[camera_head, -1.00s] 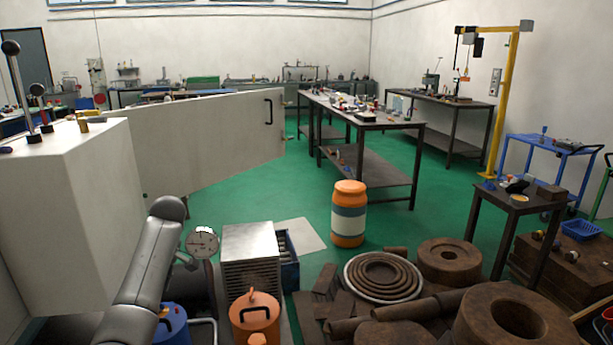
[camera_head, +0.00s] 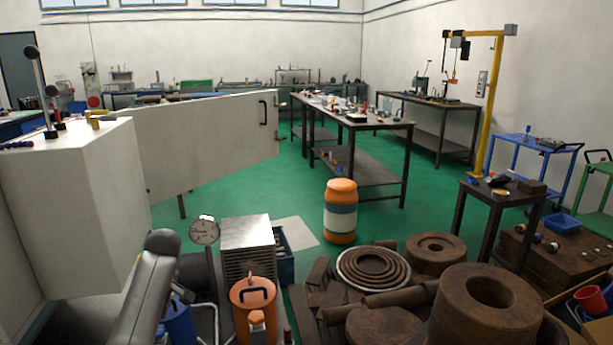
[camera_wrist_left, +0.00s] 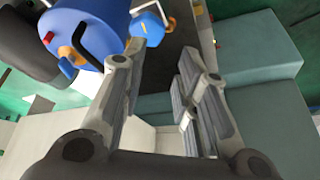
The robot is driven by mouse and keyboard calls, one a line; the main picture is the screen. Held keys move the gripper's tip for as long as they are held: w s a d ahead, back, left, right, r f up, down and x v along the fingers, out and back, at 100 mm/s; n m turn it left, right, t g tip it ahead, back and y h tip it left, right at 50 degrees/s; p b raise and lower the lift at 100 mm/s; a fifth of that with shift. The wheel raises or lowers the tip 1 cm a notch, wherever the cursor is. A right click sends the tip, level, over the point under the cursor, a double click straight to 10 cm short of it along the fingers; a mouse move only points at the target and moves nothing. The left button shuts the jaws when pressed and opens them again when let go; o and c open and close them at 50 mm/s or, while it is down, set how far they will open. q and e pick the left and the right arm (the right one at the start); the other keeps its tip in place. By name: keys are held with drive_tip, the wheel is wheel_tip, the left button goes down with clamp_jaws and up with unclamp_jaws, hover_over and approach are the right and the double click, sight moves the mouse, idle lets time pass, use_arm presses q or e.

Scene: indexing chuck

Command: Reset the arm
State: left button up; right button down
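My left gripper (camera_wrist_left: 158,80) shows in the left wrist view. Its two grey fingers are apart with nothing between them. A blue canister (camera_wrist_left: 88,30) with a black handle lies beyond the left finger, and teal box-like surfaces (camera_wrist_left: 262,60) lie beyond the right one. I cannot tell how far the fingers are from either. In the head view, a grey link of my arm comes in at the lower left, but its gripper does not show. My right arm and right gripper are in neither view.
A white machine cabinet (camera_head: 75,210) and panel (camera_head: 205,145) stand at the left. A dial gauge (camera_head: 204,231), finned metal block (camera_head: 248,250), orange canister (camera_head: 254,305) and brown rings (camera_head: 490,310) crowd the foreground. An orange-white drum (camera_head: 340,210) stands on open green floor (camera_head: 270,190).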

use_arm(q)
drive_tip(key=s+d+f+m+t+h, duration=0.1)
drive_tip(key=s+d+f+m, duration=0.35)
drive_tip(key=s+f, duration=0.45)
drive_tip(key=s+d+f+m+t+h, duration=0.1)
drive_tip(key=s+d+f+m, duration=0.5)
drive_tip(key=s, duration=0.5)
drive_tip(key=s+d+r+m+h, duration=0.1)
drive_tip(key=s+d+m, duration=0.2)
drive_tip(key=s, duration=0.7)
drive_tip(key=s+d+r+m+h, duration=0.2)
drive_tip(key=s+d+m, duration=0.1)
drive_tip(key=s, duration=0.7)
wheel_tip(320, 180, down, 23)
drive_tip(key=p, duration=0.2)
drive_tip(key=s+a+f+g+p, duration=0.1)
drive_tip(key=s+a+f+g, duration=0.1)
drive_tip(key=s+f, duration=1.4)
drive_tip(key=shift+s+a+f+y, duration=0.3)
drive_tip(key=shift+s+a, duration=0.25)
drive_tip(key=shift+s, duration=0.55)
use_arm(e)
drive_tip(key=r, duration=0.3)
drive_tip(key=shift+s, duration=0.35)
